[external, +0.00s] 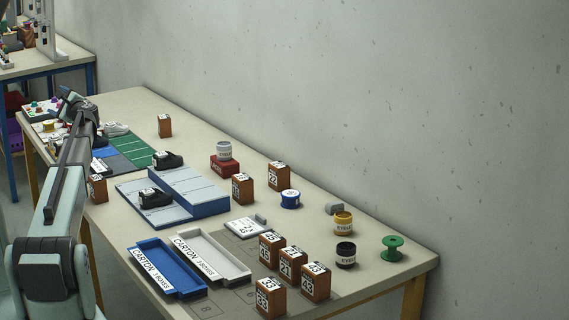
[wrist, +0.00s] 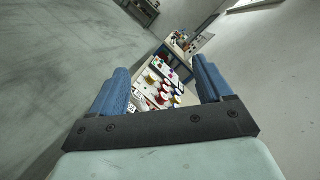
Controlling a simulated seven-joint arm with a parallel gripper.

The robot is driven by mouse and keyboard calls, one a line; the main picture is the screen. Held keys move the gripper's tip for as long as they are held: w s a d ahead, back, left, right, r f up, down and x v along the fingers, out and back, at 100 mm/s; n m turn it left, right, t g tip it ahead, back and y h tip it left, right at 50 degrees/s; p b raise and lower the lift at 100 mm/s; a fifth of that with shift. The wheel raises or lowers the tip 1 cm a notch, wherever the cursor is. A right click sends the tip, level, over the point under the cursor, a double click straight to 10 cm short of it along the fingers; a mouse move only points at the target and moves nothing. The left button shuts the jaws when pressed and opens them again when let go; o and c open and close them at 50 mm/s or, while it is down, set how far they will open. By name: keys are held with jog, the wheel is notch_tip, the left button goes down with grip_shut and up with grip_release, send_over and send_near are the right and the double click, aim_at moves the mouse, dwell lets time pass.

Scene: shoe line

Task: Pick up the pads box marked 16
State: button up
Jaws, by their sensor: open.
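Several brown boxes with white number labels stand on the long table. The front ones read about 21 (external: 293,266) and 43 (external: 316,283); one farther back reads about 22 (external: 278,177). I cannot read a 16 on any box. The labels of the far box (external: 165,126) and the box beside my arm (external: 97,189) are too small to read. My gripper (wrist: 160,75) is open and empty, its blue fingers wide apart. In the external view my arm reaches over the table's far left end, away from the front boxes.
A blue carton tray (external: 158,270), a white carton tray (external: 206,257) and a blue-white stepped stand (external: 186,194) with dark shoes fill the table's middle. Tins, including a yellow-labelled one (external: 343,223), and a green spool (external: 392,248) stand right. The wall runs behind the table.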

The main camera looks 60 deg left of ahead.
jog(key=w+d+r+m+y, duration=0.1)
jog(key=w+d+r+y, duration=0.1)
jog(key=w+d+r, duration=0.55)
jog(key=w+d+r+m+y, duration=0.1)
jog(key=w+d+r, duration=0.3)
jog(key=r, duration=0.6)
jog(key=m+t+h, duration=0.3)
jog(key=m+t, duration=0.3)
jog(key=m, duration=0.6)
send_over(247, 186)
jog(key=d, duration=0.3)
notch_tip(247, 186, down, 31)
notch_tip(247, 186, down, 7)
jog(key=shift+r, duration=0.1)
jog(key=shift+a+f, duration=0.25)
jog(key=shift+a, duration=0.1)
jog(key=shift+w+a+r, duration=0.1)
jog(key=shift+w+a, duration=0.05)
jog(key=shift+a, duration=1.6)
jog(key=shift+w+a, duration=0.1)
jog(key=shift+a, duration=1.65)
